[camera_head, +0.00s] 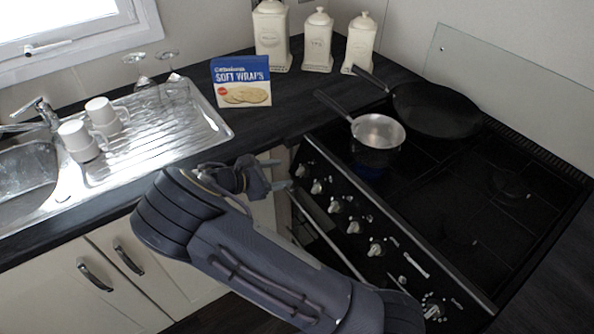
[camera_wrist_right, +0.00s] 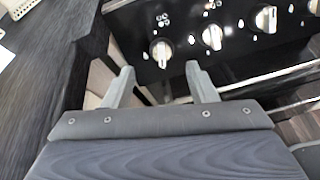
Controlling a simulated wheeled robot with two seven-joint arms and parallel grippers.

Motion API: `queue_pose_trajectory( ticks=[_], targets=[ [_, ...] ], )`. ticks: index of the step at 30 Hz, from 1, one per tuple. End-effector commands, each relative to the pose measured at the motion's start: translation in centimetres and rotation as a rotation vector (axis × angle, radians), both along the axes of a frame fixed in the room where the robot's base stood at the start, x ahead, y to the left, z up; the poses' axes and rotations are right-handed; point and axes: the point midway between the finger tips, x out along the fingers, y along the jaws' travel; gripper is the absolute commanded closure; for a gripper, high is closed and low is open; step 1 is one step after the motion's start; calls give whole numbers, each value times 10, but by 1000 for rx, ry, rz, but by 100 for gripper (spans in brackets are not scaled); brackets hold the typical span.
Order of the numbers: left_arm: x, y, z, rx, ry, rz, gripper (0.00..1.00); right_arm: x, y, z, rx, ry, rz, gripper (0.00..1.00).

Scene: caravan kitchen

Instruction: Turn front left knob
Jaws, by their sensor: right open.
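The black stove (camera_head: 455,215) has a row of pale knobs along its front panel. The knob at the panel's left end (camera_head: 300,170) is close to my right gripper (camera_head: 273,178). In the right wrist view, the leftmost visible knob (camera_wrist_right: 162,50) appears just beyond and between my right fingertips (camera_wrist_right: 160,70). My right gripper is open and empty, apart from the knob as far as I can see. My left gripper is not in view.
A small saucepan (camera_head: 378,131) stands on the front left burner area, with a blue patch below it. A dark frying pan (camera_head: 440,110) is behind. A Soft Wraps box (camera_head: 241,82), canisters (camera_head: 318,42) and sink drainer (camera_head: 190,125) occupy the counter.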

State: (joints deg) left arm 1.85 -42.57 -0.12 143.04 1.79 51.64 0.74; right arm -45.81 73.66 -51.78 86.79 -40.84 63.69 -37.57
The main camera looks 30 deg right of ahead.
Motion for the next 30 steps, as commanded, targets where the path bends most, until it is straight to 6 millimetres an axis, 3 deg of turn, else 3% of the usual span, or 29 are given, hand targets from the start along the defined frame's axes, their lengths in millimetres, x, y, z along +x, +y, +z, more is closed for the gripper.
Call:
queue_pose_trajectory(
  ticks=[6,12,23,30],
  targets=[
    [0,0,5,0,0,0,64,0,-35,-13,1,4,-6,48],
    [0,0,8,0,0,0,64,2,-57,-22,2,1,-6,48],
    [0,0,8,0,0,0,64,2,-62,-25,5,1,-4,48],
    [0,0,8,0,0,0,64,2,-62,-25,5,0,-4,80]
  ],
)
